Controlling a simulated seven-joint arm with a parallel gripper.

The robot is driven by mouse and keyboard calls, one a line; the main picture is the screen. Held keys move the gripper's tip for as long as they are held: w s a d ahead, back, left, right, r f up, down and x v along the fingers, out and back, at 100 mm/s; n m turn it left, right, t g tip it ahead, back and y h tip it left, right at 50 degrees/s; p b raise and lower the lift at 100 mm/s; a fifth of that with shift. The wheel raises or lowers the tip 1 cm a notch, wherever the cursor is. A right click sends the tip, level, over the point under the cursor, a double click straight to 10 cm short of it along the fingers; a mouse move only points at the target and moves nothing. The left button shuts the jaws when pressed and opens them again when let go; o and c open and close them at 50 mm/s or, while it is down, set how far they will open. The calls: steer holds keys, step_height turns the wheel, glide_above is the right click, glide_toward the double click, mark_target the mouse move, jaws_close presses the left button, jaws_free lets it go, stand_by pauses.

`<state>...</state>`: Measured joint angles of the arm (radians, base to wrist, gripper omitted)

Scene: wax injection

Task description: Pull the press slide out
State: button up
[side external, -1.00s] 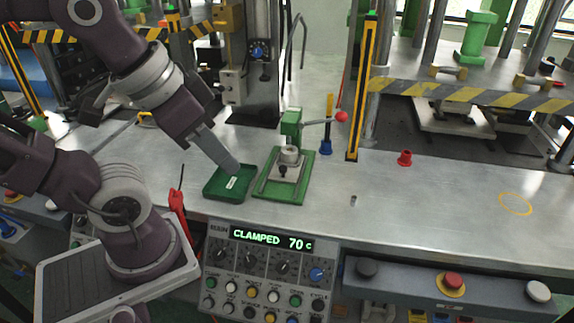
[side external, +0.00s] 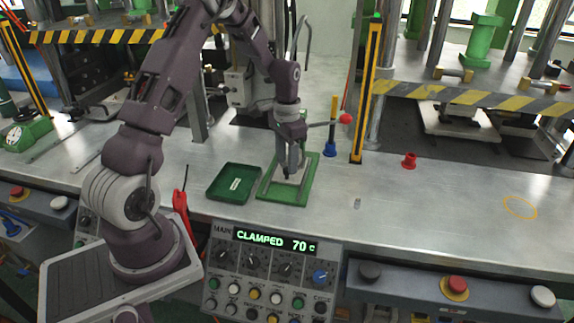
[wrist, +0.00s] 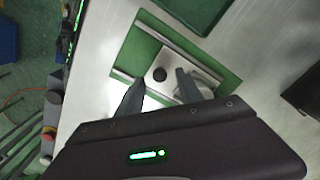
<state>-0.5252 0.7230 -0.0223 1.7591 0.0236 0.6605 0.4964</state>
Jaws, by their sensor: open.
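The press is a small green fixture (side external: 299,193) with a flat base plate. Its slide is a grey metal plate (side external: 274,190) with a dark round knob (side external: 287,176) at the front. In the wrist view the knob (wrist: 159,74) lies just beyond my fingertips, on the slide between light rails. My gripper (side external: 291,168) points down over the slide and hides much of the press column and cup. In the wrist view my gripper (wrist: 160,82) is open, its two dark fingers on either side of the knob's line. I cannot tell whether they touch it.
A green tray (side external: 222,197) lies left of the press. A control box (side external: 268,262) in front reads CLAMPED 70 C. The red-balled lever (side external: 345,118) sticks out right. A blue-based post (side external: 330,148) and red piece (side external: 409,160) stand right. The bench's right side is mostly clear.

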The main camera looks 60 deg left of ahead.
step_height(320, 180, down, 2)
steer(key=shift+c, duration=0.2)
jaws_close()
stand_by(1.3)
steer(key=shift+d, duration=0.1)
